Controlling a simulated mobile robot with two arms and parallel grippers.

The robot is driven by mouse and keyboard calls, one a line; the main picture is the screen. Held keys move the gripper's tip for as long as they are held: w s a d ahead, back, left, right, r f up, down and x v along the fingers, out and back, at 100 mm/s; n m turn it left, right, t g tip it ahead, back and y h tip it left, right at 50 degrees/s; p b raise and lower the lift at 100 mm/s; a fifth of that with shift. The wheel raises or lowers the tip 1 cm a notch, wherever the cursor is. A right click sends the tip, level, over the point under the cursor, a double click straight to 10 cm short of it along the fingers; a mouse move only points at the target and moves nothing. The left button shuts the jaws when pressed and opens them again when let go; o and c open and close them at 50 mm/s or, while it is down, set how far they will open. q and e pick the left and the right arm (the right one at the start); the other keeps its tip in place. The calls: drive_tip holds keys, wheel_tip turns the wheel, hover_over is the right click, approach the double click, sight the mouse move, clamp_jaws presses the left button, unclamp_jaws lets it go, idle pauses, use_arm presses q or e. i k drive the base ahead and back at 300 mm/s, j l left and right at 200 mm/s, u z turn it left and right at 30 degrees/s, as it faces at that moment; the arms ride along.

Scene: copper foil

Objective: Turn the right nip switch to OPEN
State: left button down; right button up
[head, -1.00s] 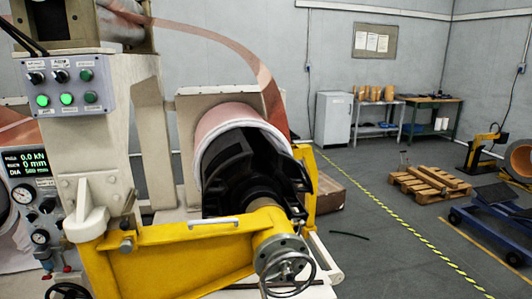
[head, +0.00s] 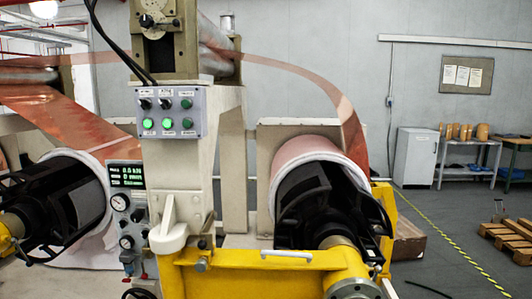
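A grey control panel (head: 168,112) is fixed to the front of the cream machine column, left of centre in the head view. The lower row has green lit lamps (head: 167,124) and a darker green one. Neither of my grippers is in view.
A copper foil roll on a black core (head: 330,205) stands right of the column, behind a yellow arm (head: 235,272). Another roll (head: 85,195) is at left. A display (head: 127,175) and gauges are below the panel.

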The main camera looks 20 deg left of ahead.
sight(145, 104)
drive_tip(key=u, duration=1.25)
